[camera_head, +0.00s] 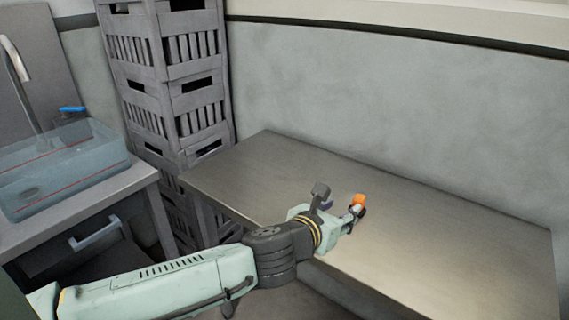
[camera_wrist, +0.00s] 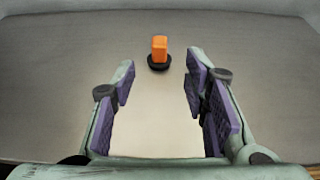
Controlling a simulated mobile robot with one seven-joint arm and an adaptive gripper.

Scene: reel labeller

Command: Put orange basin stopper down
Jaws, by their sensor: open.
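The orange basin stopper (camera_wrist: 159,47) stands upright on the metal table, its black round base down, in the wrist view. In the head view its orange top (camera_head: 359,200) shows just past my gripper's far finger, which partly hides it. My gripper (camera_wrist: 161,92) is open and empty, with purple pads on both fingers. The stopper is beyond the fingertips, roughly centred between them in the wrist view, and no finger appears to touch it.
The metal table (camera_head: 450,240) is otherwise bare, with a wall behind it. Stacked grey crates (camera_head: 190,80) stand at the table's left end. A translucent basin (camera_head: 65,165) with a blue item (camera_head: 72,109) at its rim is further left.

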